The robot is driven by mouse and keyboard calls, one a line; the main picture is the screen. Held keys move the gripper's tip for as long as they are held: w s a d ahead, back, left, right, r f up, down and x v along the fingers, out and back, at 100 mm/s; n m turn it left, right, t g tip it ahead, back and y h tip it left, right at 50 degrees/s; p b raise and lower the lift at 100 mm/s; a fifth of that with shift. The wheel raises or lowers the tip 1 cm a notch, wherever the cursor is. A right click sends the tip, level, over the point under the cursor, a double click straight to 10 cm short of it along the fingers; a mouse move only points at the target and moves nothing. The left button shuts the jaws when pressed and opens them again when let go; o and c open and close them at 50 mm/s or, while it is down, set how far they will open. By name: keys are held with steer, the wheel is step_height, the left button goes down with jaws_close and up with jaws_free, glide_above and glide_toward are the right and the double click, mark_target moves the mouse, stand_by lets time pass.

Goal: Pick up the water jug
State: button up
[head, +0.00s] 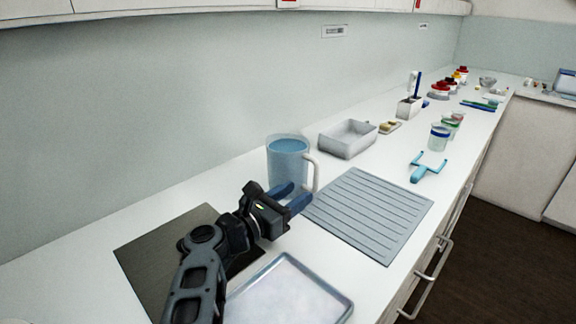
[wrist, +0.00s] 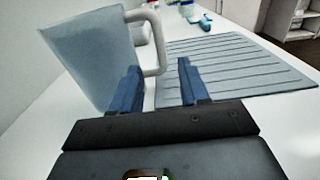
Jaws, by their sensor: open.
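The water jug (head: 288,160) is a translucent blue-grey, upright jug with a pale handle on its right side, standing on the white counter. In the wrist view the jug (wrist: 90,58) fills the upper left, with its handle (wrist: 154,40) just beyond the fingers. My gripper (head: 291,197) is open and empty, with blue fingers, in front of the jug's lower part and handle. In the wrist view the two fingers of my gripper (wrist: 160,82) are apart, the left one close to the jug and handle. I cannot tell if it touches.
A ribbed grey mat (head: 370,212) lies right of the jug. A shallow metal tray (head: 290,292) and a dark board (head: 150,255) lie nearer. A grey bin (head: 347,138) stands behind. A blue tool (head: 428,168) and several jars are farther along. The wall runs behind the counter.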

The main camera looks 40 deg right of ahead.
mark_target(313, 181)
steer(key=d+p, duration=0.2)
steer(key=d, duration=0.2)
steer(key=shift+d+r, duration=0.15)
steer(key=shift+d, duration=0.4)
jaws_close()
stand_by(1.0)
